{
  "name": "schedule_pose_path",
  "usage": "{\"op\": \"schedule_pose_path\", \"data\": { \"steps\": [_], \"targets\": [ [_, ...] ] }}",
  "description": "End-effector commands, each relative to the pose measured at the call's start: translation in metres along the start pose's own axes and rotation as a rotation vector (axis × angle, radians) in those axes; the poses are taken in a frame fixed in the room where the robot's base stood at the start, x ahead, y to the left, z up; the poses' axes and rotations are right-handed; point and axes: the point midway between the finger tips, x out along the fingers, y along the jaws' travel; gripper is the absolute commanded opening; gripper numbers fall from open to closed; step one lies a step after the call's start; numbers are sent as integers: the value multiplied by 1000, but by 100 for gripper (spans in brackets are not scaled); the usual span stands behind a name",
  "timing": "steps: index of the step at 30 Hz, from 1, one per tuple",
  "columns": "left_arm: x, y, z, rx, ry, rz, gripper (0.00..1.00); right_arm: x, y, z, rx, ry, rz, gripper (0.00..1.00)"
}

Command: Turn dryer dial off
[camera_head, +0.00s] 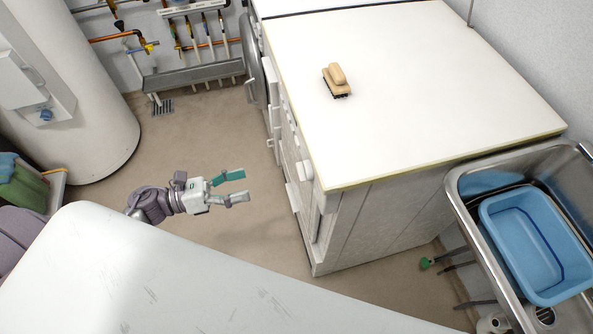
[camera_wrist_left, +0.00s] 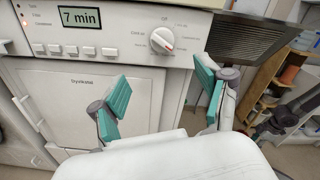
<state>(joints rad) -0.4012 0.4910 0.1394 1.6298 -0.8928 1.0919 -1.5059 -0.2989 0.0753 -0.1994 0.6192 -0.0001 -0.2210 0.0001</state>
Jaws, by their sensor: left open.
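The dryer dial (camera_wrist_left: 162,40) is a round white knob with a red mark, set on the dryer's front panel in the left wrist view. Printed settings surround it, and the red mark points to the lower right. A display (camera_wrist_left: 79,18) left of it reads "7 min". My left gripper (camera_wrist_left: 160,92) is open, its green-padded fingers spread below and to the right of the dial, not touching it. In the head view the left gripper (camera_head: 243,186) is empty, left of the white counter.
The white counter (camera_head: 440,70) holds a wooden brush (camera_head: 336,80). A steel sink (camera_head: 463,196) with a blue tub (camera_head: 540,245) stands at the right. A large white tank (camera_head: 70,90) stands at the left. Floor (camera_head: 220,130) is clear around the gripper.

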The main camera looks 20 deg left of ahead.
Motion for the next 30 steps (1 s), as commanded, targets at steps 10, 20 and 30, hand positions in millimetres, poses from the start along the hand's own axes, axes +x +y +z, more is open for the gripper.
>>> {"op": "schedule_pose_path", "data": {
  "steps": [10,20,30],
  "targets": [
    [61,-3,5,11,-3,-8,76,-18,4,6,-4,-10,5,40],
    [120,-2,3,8,-2,-6,76,-30,5,1,-4,-4,6,40],
    [136,-2,1,8,1,-4,76,-32,5,-1,-4,-1,6,40]
  ]
}}
